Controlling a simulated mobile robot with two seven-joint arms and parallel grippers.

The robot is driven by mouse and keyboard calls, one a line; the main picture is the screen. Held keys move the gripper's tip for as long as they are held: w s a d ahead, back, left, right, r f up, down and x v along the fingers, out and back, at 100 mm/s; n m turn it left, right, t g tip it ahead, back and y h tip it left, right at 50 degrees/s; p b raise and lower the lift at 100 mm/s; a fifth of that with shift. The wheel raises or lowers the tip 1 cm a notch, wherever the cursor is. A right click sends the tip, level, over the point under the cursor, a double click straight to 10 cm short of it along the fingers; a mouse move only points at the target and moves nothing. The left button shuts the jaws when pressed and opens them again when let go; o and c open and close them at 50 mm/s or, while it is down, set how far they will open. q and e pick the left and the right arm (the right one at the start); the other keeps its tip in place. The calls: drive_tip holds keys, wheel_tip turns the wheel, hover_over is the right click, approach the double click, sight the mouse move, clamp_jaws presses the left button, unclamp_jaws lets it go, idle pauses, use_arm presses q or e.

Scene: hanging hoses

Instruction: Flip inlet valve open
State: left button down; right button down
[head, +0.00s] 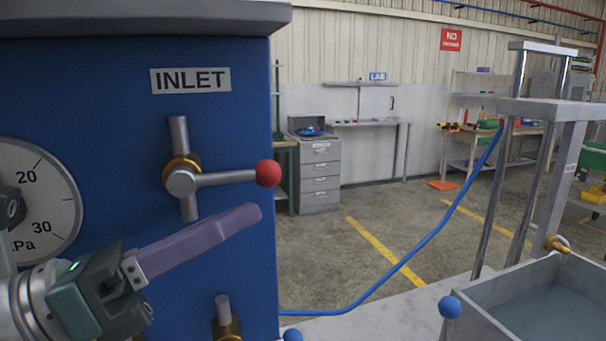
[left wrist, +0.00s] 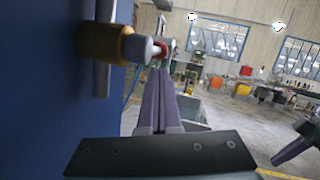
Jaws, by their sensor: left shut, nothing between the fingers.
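The inlet valve (head: 182,182) is on the blue panel under the INLET label (head: 190,80). Its grey lever (head: 226,178) points right, across the vertical pipe, and ends in a red knob (head: 268,173). My left gripper (head: 252,212), with purple fingers, is shut and empty just below the lever and knob; I cannot tell if it touches them. In the left wrist view the valve's brass collar (left wrist: 103,43) is at upper left and the red knob (left wrist: 158,50) is beyond the fingertips (left wrist: 160,78). My right gripper (left wrist: 292,152) shows only partly at the right.
A pressure gauge (head: 40,200) is at left on the panel. Another brass fitting (head: 227,325) stands below the valve. A blue hose (head: 400,265) hangs across to a metal stand by a water tank (head: 550,300).

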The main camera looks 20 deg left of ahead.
use_arm(q)
drive_tip(key=shift+w+d+r, duration=0.1)
drive_tip(key=shift+w+r, duration=0.2)
drive_tip(key=shift+r, duration=0.15)
use_arm(e)
drive_tip(key=shift+r, duration=0.4)
use_arm(q)
drive_tip(key=shift+f, duration=0.1)
use_arm(e)
drive_tip(key=shift+d+f, duration=0.1)
drive_tip(key=shift+f, duration=0.05)
